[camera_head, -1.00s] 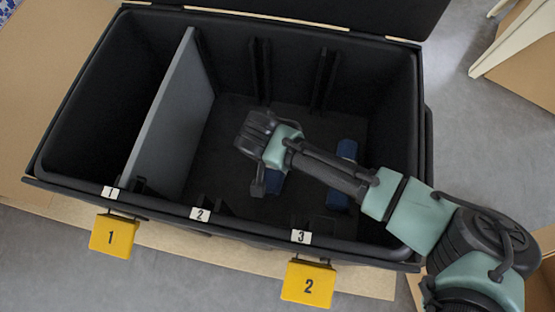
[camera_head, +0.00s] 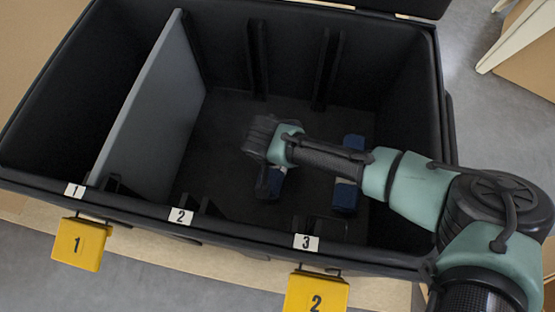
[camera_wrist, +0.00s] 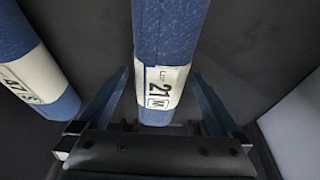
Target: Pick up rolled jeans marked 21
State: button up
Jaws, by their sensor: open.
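The rolled jeans marked 21 (camera_wrist: 170,40) are a blue roll with a white label band near one end. In the wrist view the labelled end lies between the fingers of my gripper (camera_wrist: 158,105). The gripper is open, one finger on each side of the roll. I cannot tell whether the fingers touch it. In the head view my gripper (camera_head: 263,186) points down inside the black bin, over a blue roll (camera_head: 277,183) that is partly hidden by it.
A second blue roll (camera_head: 347,188) lies to the right in the same compartment; in the wrist view another roll (camera_wrist: 25,50) with a white label shows at the left. The black bin (camera_head: 395,70) has high walls, and a grey divider (camera_head: 150,110) stands left of my gripper.

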jog(key=shift+f, duration=0.1)
grip_shut()
dwell(0.5)
